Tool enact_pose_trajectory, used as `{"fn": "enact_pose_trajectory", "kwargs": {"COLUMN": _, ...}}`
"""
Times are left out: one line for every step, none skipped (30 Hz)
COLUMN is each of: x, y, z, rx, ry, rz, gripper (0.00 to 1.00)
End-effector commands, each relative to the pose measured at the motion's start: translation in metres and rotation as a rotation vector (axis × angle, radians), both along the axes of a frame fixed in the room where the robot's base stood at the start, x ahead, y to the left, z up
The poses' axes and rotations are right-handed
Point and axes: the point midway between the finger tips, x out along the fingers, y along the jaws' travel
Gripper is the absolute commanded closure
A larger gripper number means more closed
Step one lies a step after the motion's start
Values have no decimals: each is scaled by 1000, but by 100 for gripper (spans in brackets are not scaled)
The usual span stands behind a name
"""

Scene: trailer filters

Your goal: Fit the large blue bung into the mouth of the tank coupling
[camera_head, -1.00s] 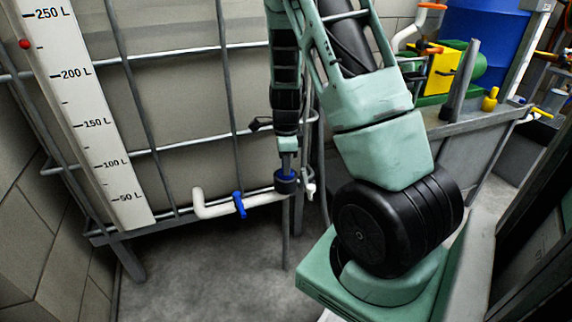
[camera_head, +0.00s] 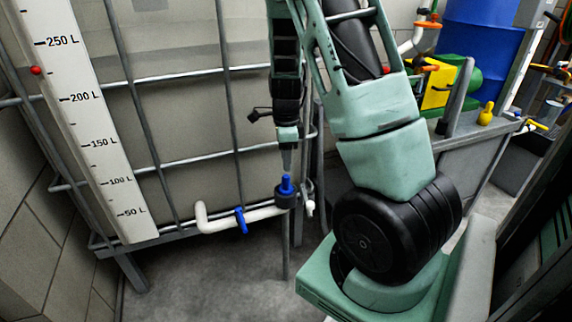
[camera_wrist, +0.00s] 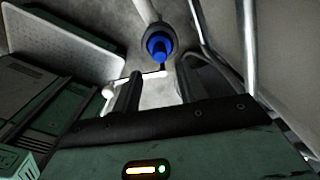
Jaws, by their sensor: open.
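The large blue bung (camera_head: 287,185) sits upright in the mouth of the dark tank coupling (camera_head: 286,200) at the end of the white pipe. In the wrist view the blue bung (camera_wrist: 159,45) shows inside the dark ring of the coupling (camera_wrist: 147,37). My gripper (camera_head: 287,164) is above the bung, pointing down, apart from it. In the wrist view its two fingers (camera_wrist: 158,88) are spread and nothing is between them. How deep the bung sits cannot be told exactly.
A white pipe with a blue valve handle (camera_head: 240,220) runs left of the coupling. The caged tank (camera_head: 185,110) with a litre scale (camera_head: 90,130) stands behind. A bench with a yellow plate (camera_head: 437,88) is at the right. Grey floor (camera_head: 215,275) lies open below.

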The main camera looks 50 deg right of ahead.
Motion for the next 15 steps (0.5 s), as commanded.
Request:
{"fn": "enact_pose_trajectory", "kwargs": {"x": 1, "y": 0, "z": 14, "rx": -1, "ry": -2, "rz": 2, "gripper": 57}}
{"fn": "enact_pose_trajectory", "kwargs": {"x": 1, "y": 0, "z": 19, "rx": 0, "ry": -1, "rz": 2, "gripper": 57}}
{"fn": "enact_pose_trajectory", "kwargs": {"x": 0, "y": 0, "z": 24, "rx": 0, "ry": -1, "rz": 1, "gripper": 57}}
{"fn": "enact_pose_trajectory", "kwargs": {"x": 1, "y": 0, "z": 27, "rx": -1, "ry": -2, "rz": 1, "gripper": 57}}
{"fn": "enact_pose_trajectory", "kwargs": {"x": 1, "y": 0, "z": 30, "rx": -1, "ry": -2, "rz": 2, "gripper": 57}}
{"fn": "enact_pose_trajectory", "kwargs": {"x": 1, "y": 0, "z": 33, "rx": 0, "ry": -1, "rz": 2, "gripper": 57}}
{"fn": "enact_pose_trajectory", "kwargs": {"x": 1, "y": 0, "z": 35, "rx": 0, "ry": 0, "rz": 2, "gripper": 57}}
{"fn": "enact_pose_trajectory", "kwargs": {"x": 0, "y": 0, "z": 37, "rx": 0, "ry": 0, "rz": 2, "gripper": 57}}
{"fn": "enact_pose_trajectory", "kwargs": {"x": 0, "y": 0, "z": 38, "rx": 0, "ry": 0, "rz": 1, "gripper": 57}}
{"fn": "enact_pose_trajectory", "kwargs": {"x": 0, "y": 0, "z": 39, "rx": 0, "ry": 0, "rz": 1, "gripper": 57}}
{"fn": "enact_pose_trajectory", "kwargs": {"x": 0, "y": 0, "z": 39, "rx": 0, "ry": 0, "rz": 1, "gripper": 57}}
{"fn": "enact_pose_trajectory", "kwargs": {"x": 0, "y": 0, "z": 39, "rx": 1, "ry": 1, "rz": 1, "gripper": 57}}
{"fn": "enact_pose_trajectory", "kwargs": {"x": 0, "y": 1, "z": 39, "rx": 1, "ry": 1, "rz": 4, "gripper": 57}}
{"fn": "enact_pose_trajectory", "kwargs": {"x": 1, "y": 3, "z": 39, "rx": 2, "ry": -1, "rz": 15, "gripper": 57}}
{"fn": "enact_pose_trajectory", "kwargs": {"x": 4, "y": 10, "z": 40, "rx": 8, "ry": -4, "rz": 47, "gripper": 57}}
